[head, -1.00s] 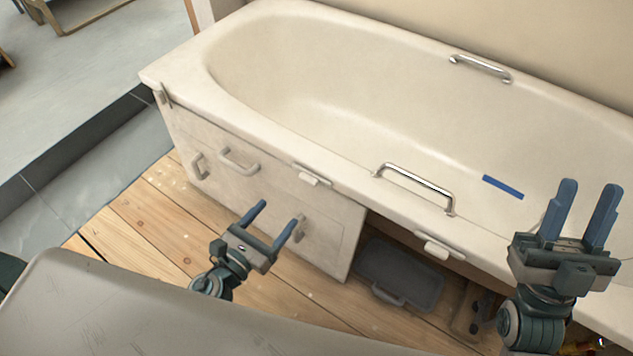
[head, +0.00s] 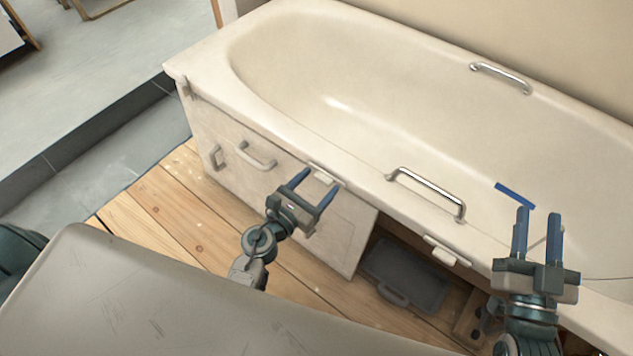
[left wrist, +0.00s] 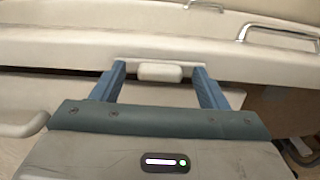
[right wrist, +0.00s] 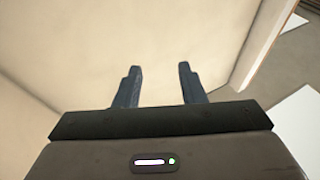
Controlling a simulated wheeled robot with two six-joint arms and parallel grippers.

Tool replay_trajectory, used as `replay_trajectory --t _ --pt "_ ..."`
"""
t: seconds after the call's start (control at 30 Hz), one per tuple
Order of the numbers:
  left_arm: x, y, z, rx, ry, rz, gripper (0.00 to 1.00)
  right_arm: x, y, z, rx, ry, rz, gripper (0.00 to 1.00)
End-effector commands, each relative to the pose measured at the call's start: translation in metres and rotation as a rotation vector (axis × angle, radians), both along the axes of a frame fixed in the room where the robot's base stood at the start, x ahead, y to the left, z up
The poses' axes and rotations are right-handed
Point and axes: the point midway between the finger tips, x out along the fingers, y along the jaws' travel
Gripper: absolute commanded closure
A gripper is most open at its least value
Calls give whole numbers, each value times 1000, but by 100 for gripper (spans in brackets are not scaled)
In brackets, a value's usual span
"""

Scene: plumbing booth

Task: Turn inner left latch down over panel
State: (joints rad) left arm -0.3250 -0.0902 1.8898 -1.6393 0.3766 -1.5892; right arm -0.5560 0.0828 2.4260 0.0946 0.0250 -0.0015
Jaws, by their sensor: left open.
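The inner left latch (head: 322,174) is a small white block on a plate under the tub's front rim. It lies horizontal, above the panel's top edge. The left wrist view shows the latch (left wrist: 160,72) between my fingertips, with no clear contact. My left gripper (head: 321,179) is open, its blue fingers pointing at the latch and partly covering it in the head view. My right gripper (head: 538,213) is open and empty at the tub's right front.
Another latch (head: 447,250) sits on the rim further right, above an open bay holding a dark grey lidded item (head: 405,275). A chrome grab bar (head: 430,185) stands on the front rim. A blue strip (head: 515,196) lies in the tub. Wooden floor (head: 150,205) is clear at left.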

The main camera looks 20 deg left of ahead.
Motion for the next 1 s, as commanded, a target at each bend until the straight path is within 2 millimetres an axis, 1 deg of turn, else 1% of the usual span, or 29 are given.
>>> replay_trajectory --t 0.27,0.3,0.37,0.5,0.53,0.77,0.97,1.0 --pt "2 -1 0 0 0 0 33 0 0 -2 0 8 0 64" --pt "2 -1 0 0 0 0 37 0 0 -2 0 8 0 64" --pt "2 -1 0 0 0 0 48 0 0 -2 0 8 0 64" --pt "2 -1 0 0 0 0 76 0 0 -2 0 8 0 64" --pt "2 -1 0 0 0 0 77 0 0 -2 0 8 0 64" --pt "2 -1 1 -15 5 0 77 1 0 -3 2 25 1 64" --pt "2 0 2 -85 32 0 77 -3 2 -37 14 214 8 64" --pt "2 0 2 -110 41 0 77 -5 2 -47 17 267 11 64"
